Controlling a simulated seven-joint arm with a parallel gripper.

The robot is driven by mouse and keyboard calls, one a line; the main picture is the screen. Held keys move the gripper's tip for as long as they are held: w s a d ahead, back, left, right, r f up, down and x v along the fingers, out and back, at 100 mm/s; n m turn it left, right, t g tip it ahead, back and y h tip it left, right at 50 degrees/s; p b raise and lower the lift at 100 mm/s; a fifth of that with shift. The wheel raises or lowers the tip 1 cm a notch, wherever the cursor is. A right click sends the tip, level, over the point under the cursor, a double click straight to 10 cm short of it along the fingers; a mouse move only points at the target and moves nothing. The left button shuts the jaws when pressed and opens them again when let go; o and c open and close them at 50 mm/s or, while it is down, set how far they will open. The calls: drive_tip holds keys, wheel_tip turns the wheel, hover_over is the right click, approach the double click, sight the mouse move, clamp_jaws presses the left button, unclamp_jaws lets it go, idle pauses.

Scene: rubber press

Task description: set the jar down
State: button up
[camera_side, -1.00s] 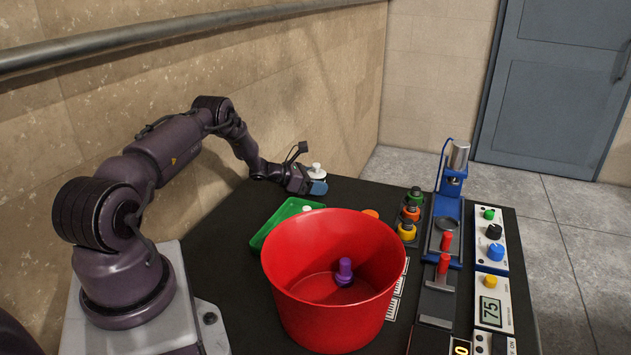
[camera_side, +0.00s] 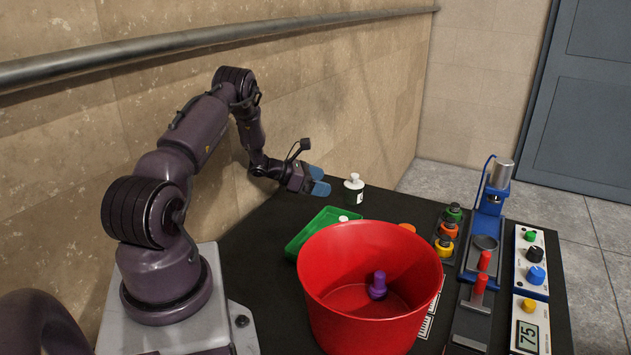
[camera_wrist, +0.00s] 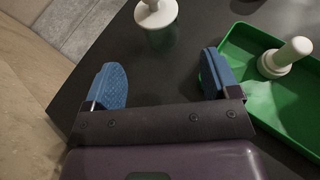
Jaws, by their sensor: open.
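In the wrist view the jar (camera_wrist: 156,14) is just ahead of the fingertips, cut off by the top edge. My gripper (camera_side: 318,182) is open and empty, its blue fingertips pointing at the jar with a small gap between them. The open fingers (camera_wrist: 160,80) also show apart in the wrist view, with bare table between them.
A green tray (camera_side: 309,229) with a white-knobbed item (camera_wrist: 287,57) lies close to the right finger. A big red bucket (camera_side: 325,262) holds a purple piece (camera_side: 378,285). The wall is behind my arm.

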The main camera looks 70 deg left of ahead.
drive_tip(key=shift+s+r, duration=0.2)
drive_tip(key=shift+s, duration=0.2)
drive_tip(key=shift+r, duration=0.35)
drive_tip(key=w+d+r+n+y, duration=0.15)
drive_tip(key=w+r+n, duration=0.25)
drive_tip(key=r, duration=0.4)
drive_tip(key=w+d+r+n+y, duration=0.1)
drive_tip(key=w+r+n+y, duration=0.3)
drive_tip(key=r, duration=0.3)
drive_tip(key=d+r+n+g+y, duration=0.2)
drive_tip(key=d+r+n, duration=0.8)
drive_tip(key=r+n, duration=0.1)
drive_tip(key=s+d+r+n+g+h, duration=0.2)
drive_tip(key=s+d+n+g+h, duration=0.3)
drive_tip(key=s+d+n, duration=1.3)
drive_tip(key=s+d+h, duration=0.1)
drive_tip(key=s+d, duration=0.4)
drive_tip(key=d, duration=0.4)
drive_tip(key=shift+s+d+g, duration=0.15)
drive_tip(key=shift+s+g, duration=0.05)
drive_tip(key=shift+g, duration=0.2)
